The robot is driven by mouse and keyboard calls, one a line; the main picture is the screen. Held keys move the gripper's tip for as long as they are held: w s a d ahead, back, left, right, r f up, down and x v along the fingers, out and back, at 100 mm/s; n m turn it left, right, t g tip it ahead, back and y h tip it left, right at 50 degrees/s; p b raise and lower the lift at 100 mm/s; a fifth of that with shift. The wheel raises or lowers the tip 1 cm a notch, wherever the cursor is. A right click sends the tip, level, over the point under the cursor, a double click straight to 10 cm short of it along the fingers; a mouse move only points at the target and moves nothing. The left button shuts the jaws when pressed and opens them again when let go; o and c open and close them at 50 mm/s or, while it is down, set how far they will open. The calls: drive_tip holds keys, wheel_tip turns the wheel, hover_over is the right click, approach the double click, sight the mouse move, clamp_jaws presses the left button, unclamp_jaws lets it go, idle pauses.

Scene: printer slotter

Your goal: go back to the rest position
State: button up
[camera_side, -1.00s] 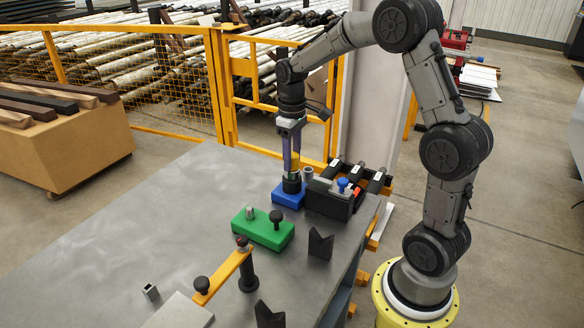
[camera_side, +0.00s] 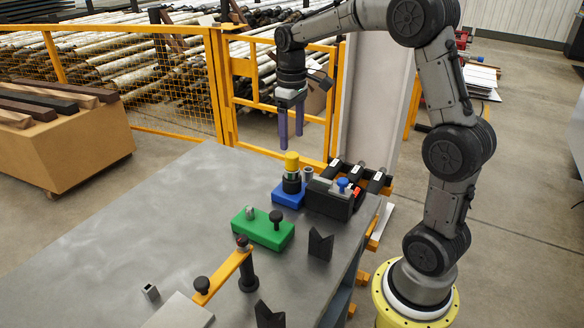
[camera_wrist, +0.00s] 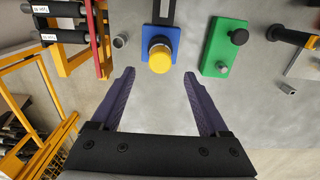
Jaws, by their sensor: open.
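My gripper (camera_side: 290,128) is open and empty, raised above the far end of the grey table (camera_side: 160,215). Its two purple fingers point down in the side view. In the wrist view my gripper (camera_wrist: 158,100) shows its fingers spread apart with nothing between them. A yellow-topped cylinder (camera_side: 292,161) stands upright on a blue block (camera_side: 279,195), below the fingers and apart from them. In the wrist view the yellow top (camera_wrist: 160,60) lies ahead of the fingertips on the blue block (camera_wrist: 174,35).
A green block (camera_side: 262,232) with two knobs sits nearer on the table. A black box (camera_side: 328,203) with blue and red parts is beside the blue block. An orange bar (camera_side: 228,272), dark posts and a yellow fence (camera_side: 217,85) are around. The table's left is clear.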

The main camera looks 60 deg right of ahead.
drive_tip(key=s+a+r+n+t, duration=0.15)
drive_tip(key=a+r, duration=0.25)
drive_tip(key=r, duration=0.7)
drive_tip(key=s+a+r+t, duration=0.2)
drive_tip(key=s+a, duration=0.4)
drive_tip(key=s, duration=0.3)
drive_tip(key=s+a+f+m+t, duration=0.1)
drive_tip(key=s+a+f, duration=0.3)
drive_tip(key=s+f, duration=0.6)
drive_tip(key=shift+a+f+t, duration=0.2)
drive_tip(key=shift+a+t, duration=0.05)
drive_tip(key=shift+t, duration=0.3)
drive_tip(key=shift+m, duration=0.25)
